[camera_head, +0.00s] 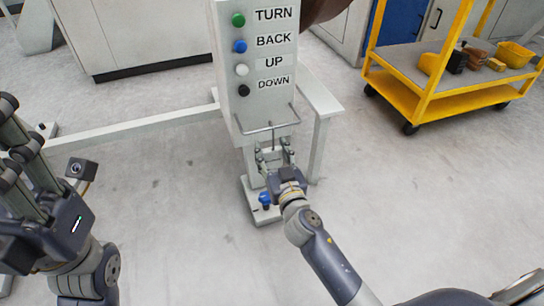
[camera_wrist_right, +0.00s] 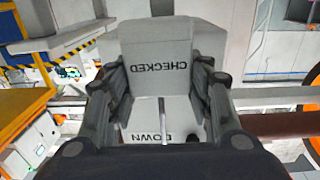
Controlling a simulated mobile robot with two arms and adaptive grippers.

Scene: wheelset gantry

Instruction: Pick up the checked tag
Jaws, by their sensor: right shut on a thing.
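The checked tag (camera_wrist_right: 172,62) is a pale plate with dark "CHECKED" lettering, upside down in the right wrist view. My right gripper (camera_wrist_right: 165,95) has a finger on each side of it and is shut on it. In the head view my right gripper (camera_head: 274,158) is just below the wire bracket (camera_head: 268,128) at the foot of the button panel (camera_head: 262,95); the tag cannot be made out there. My left gripper (camera_head: 10,138) is at the left edge, fingers apart, with nothing seen between them.
The panel has TURN, BACK, UP and DOWN buttons. A blue-topped item (camera_head: 265,199) stands on the post's base plate (camera_head: 246,190). A white rail (camera_head: 130,128) runs left from the post. A yellow cart (camera_head: 450,98) with parts stands back right. Grey floor is clear around the post.

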